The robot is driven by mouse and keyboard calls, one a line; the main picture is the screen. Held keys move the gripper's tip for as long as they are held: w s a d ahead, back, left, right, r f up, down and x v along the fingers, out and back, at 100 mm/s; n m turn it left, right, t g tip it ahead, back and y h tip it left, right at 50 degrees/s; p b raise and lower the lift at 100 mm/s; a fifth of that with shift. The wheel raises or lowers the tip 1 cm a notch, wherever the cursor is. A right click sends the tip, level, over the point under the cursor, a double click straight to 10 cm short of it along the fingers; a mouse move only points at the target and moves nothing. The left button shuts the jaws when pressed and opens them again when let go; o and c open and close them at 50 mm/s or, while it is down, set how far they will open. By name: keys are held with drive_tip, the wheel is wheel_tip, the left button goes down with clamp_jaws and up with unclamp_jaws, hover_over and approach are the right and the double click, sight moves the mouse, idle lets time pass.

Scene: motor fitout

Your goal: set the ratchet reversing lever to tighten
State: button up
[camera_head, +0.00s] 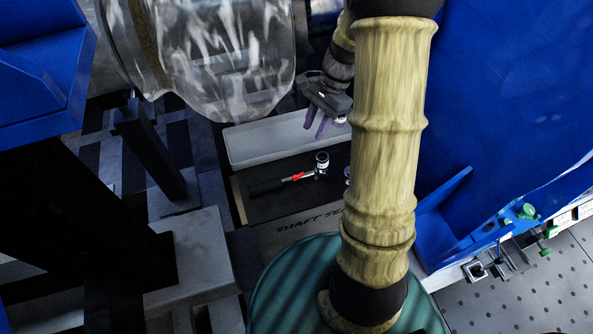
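The ratchet (290,179) lies on a dark mat or tray surface in the middle of the picture. It has a black handle on the left, a red band near the middle and a round chrome head (321,161) at the right end. The reversing lever on the head is too small to make out. My gripper (318,128) is above and just behind the ratchet head, not touching it. Its two purple fingers point down and stand apart with a gap between them, with nothing seen between them. My arm hides the area right of the ratchet.
A long grey tray (270,140) lies behind the ratchet. A clear plastic-wrapped cylinder (215,60) hangs close at the upper left. A blue panel (510,90) stands at right, with a blue bracket and small green-handled parts (528,211) below. Lettering shows on the front board (311,219).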

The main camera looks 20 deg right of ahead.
sight(295, 176)
drive_tip(key=b+x, duration=0.2)
drive_tip(key=x, duration=1.4)
drive_tip(key=shift+f, duration=0.2)
drive_tip(key=shift+c, duration=0.2)
clamp_jaws()
